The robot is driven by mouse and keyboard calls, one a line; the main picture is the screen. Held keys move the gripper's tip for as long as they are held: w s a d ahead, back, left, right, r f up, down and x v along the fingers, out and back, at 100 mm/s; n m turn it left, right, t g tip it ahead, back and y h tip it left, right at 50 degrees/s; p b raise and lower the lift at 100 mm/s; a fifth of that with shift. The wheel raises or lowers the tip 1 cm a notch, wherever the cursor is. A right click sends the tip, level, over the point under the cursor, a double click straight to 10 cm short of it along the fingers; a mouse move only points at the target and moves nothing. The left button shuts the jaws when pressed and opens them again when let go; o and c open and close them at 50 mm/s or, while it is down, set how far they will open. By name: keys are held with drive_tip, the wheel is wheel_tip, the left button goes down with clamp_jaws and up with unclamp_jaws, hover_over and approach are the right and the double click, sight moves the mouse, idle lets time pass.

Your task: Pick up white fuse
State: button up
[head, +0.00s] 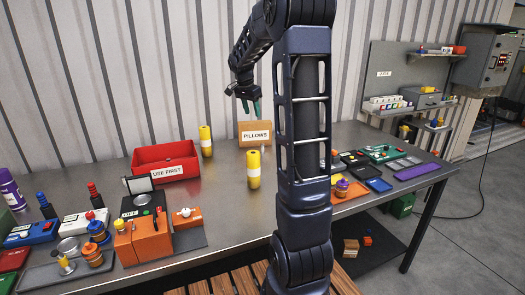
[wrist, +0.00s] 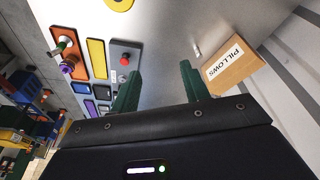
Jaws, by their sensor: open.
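A small pale cylinder that looks like the white fuse (wrist: 197,51) is on the metal table (wrist: 165,40), near the cardboard box labelled PILLOWS (wrist: 232,66) in the wrist view. In the head view a tiny pale thing (head: 262,149) shows just in front of that box (head: 255,134); it is too small to make out well. My gripper (head: 250,106) hangs above the table over the box area. In the wrist view my gripper (wrist: 162,84) has its two green fingers wide apart, with nothing between them. The pale cylinder appears beyond the right finger.
Two yellow cylinders (head: 253,170) (head: 206,141) stand near the box. A red USE FIRST bin (head: 165,161) is to their left. Orange and black devices (head: 150,238) crowd the front left. Coloured trays (head: 378,184) lie right of my arm. A corrugated wall (head: 160,70) rises behind.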

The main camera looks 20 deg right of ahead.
drive_tip(key=w+d+f+m+g, duration=0.1)
drive_tip(key=w+d+f+m, duration=0.1)
drive_tip(key=w+f, duration=0.3)
drive_tip(key=w+d+f+m, duration=0.2)
drive_tip(key=w+d, duration=0.1)
drive_tip(key=w, duration=0.3)
drive_tip(key=m+g+h, duration=0.1)
drive_tip(key=m+h, duration=0.1)
drive_tip(key=m, duration=0.3)
approach(263, 153)
drive_tip(key=x, duration=0.2)
drive_tip(key=d+x, duration=0.1)
drive_tip(key=x, duration=0.4)
drive_tip(key=shift+w+d, duration=0.35)
drive_tip(key=shift+d, duration=0.05)
drive_tip(key=shift+c, duration=0.3)
clamp_jaws()
